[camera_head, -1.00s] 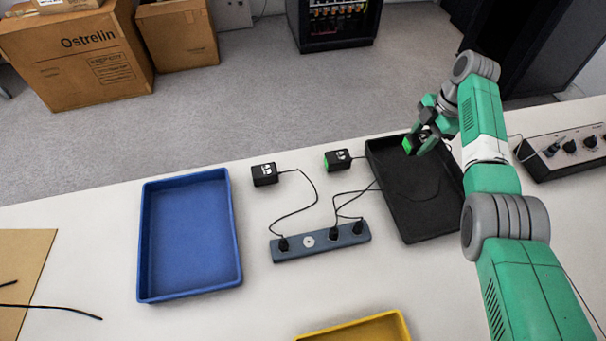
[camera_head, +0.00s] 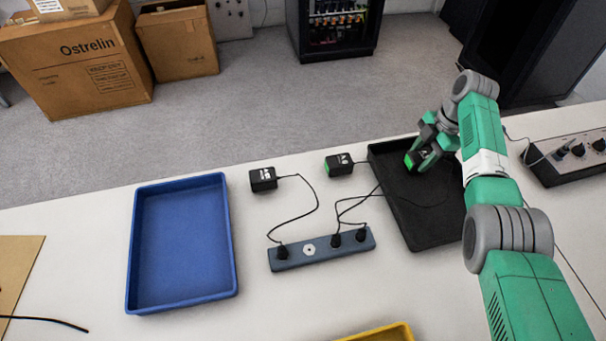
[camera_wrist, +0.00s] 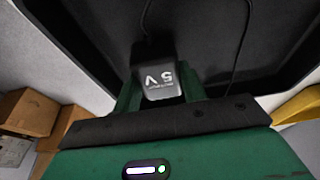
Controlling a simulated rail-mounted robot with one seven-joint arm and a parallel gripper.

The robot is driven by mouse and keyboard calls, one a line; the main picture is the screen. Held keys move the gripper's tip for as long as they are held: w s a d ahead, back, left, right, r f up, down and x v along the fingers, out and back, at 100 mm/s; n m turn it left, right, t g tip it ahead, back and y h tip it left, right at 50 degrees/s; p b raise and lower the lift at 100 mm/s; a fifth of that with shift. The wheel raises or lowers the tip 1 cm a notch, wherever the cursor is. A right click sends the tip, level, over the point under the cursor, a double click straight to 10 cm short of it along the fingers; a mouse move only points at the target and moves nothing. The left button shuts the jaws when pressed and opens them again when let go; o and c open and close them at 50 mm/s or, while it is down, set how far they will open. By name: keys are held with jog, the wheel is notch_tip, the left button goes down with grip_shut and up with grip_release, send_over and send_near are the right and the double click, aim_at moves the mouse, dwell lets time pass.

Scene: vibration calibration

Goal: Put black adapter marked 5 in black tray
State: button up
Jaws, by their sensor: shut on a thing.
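Whether the adapter touches the tray floor I cannot tell. The tray's floor and walls (camera_wrist: 80,30) also show in the wrist view. A cord runs from the adapter across the tray.
Two other black adapters (camera_head: 263,179) (camera_head: 339,164) stand left of the tray, wired to a power strip (camera_head: 320,248). An empty blue tray (camera_head: 181,290) is at the left, a yellow tray (camera_head: 385,333) at the front edge. A control box (camera_head: 570,158) is at the right.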

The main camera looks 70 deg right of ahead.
aim_at(423, 155)
jog(key=shift+f, duration=0.4)
jog(key=o, duration=1)
jog(key=shift+o, duration=0.2)
jog(key=shift+p+v, duration=0.8)
jog(key=shift+v, duration=1.7)
jog(key=p+v, duration=0.2)
jog(key=v, duration=0.6)
jog(key=shift+f, duration=0.1)
